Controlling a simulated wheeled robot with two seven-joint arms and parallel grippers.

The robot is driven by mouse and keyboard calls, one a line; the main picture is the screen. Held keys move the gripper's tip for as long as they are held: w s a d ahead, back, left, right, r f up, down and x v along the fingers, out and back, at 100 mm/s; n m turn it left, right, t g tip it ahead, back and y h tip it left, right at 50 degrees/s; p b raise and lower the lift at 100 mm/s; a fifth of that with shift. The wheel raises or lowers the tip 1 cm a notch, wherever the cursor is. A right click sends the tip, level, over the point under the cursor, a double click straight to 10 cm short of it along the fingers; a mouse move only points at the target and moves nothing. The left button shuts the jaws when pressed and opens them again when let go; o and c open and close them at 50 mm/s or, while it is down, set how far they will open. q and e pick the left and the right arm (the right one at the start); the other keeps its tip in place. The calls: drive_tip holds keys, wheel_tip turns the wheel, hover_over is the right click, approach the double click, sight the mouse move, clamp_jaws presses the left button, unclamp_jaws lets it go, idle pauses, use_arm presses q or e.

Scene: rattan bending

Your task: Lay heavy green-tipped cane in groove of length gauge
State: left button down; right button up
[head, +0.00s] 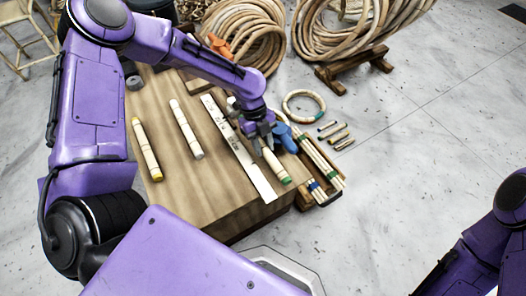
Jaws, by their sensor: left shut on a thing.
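My left gripper (261,137) is over the right part of the wooden bench and is shut on a thick pale cane with a green tip (276,166). The green end points toward the front right. The length gauge is a long white marked strip (254,174) lying just left of the cane, roughly parallel to it. The gripper hides the cane's middle. I cannot tell whether the cane touches the bench or gauge. My right arm shows at the right edge, but its gripper is out of view.
A yellow-tipped cane (147,150) and a grey-tipped cane (187,131) lie on the bench (205,180) to the left. A blue tool (286,138) is close right of the gripper. Several thin canes (321,165), short pieces and a cane ring (304,92) lie further right.

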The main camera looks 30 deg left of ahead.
sight(261, 143)
use_arm(q)
wheel_tip(261, 143, down, 3)
drive_tip(key=shift+r, duration=0.2)
drive_tip(key=shift+s, duration=0.1)
drive_tip(key=c, duration=1.2)
unclamp_jaws()
drive_tip(key=shift+f+b, duration=0.2)
drive_tip(key=shift+b, duration=0.1)
drive_tip(key=o, duration=0.4)
